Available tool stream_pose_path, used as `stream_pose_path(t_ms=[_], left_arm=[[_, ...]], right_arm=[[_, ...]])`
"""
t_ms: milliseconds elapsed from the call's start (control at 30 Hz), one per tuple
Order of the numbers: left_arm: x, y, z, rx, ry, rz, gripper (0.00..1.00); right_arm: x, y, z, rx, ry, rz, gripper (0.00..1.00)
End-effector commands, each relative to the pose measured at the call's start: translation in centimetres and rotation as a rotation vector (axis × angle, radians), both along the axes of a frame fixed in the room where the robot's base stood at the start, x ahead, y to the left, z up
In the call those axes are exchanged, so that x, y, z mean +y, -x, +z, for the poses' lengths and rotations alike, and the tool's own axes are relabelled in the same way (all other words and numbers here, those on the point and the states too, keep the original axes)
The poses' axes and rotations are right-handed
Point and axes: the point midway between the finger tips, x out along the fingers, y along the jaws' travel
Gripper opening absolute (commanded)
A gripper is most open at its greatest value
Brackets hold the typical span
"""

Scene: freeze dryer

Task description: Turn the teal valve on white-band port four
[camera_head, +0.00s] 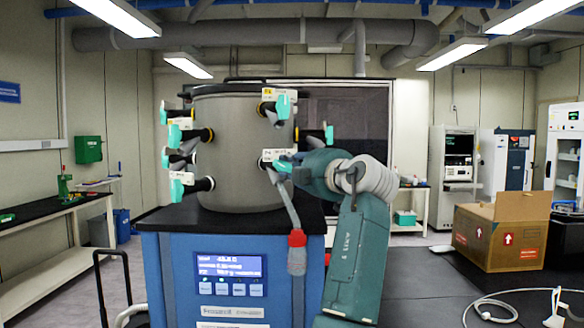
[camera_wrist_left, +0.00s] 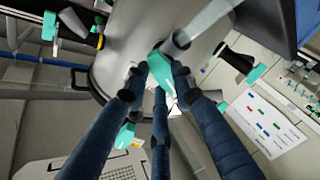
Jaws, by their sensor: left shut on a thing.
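The teal valve (camera_head: 283,166) is on the lower front port of the grey drum, beside a white tag (camera_head: 274,155); I cannot read the tag's number. My left gripper (camera_head: 292,170) is at this valve, mostly hidden behind its own wrist in the head view. In the left wrist view the dark fingers of the left gripper (camera_wrist_left: 157,72) are closed around the teal valve handle (camera_wrist_left: 160,68), one on each side and one below. The port behind the handle is partly hidden. My right gripper is not in view.
Several other teal valves, such as the upper front one (camera_head: 283,105), stick out from the drum (camera_head: 232,135). A grey tube with a red-collared end (camera_head: 297,240) hangs below the gripped valve. A cardboard box (camera_head: 500,235) stands at the right.

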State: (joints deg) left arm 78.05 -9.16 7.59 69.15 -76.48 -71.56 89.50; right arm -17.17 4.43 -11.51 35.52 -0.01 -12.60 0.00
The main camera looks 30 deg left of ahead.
Motion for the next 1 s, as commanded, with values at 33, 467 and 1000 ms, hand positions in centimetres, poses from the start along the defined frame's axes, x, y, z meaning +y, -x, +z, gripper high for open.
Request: stream_pose_path(t_ms=[33, 467, 1000], left_arm=[[0.1, 0.1, 0.7, -0.014, -0.008, -0.002, 0.00], [0.1, 0.1, 0.6, -0.013, -0.007, -0.002, 0.44], [-3.3, 1.6, 0.2, -0.009, -0.003, -0.006, 0.44]], right_arm=[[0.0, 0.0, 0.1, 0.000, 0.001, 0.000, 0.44], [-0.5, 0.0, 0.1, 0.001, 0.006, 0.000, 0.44], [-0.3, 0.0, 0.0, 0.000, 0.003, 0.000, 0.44]])
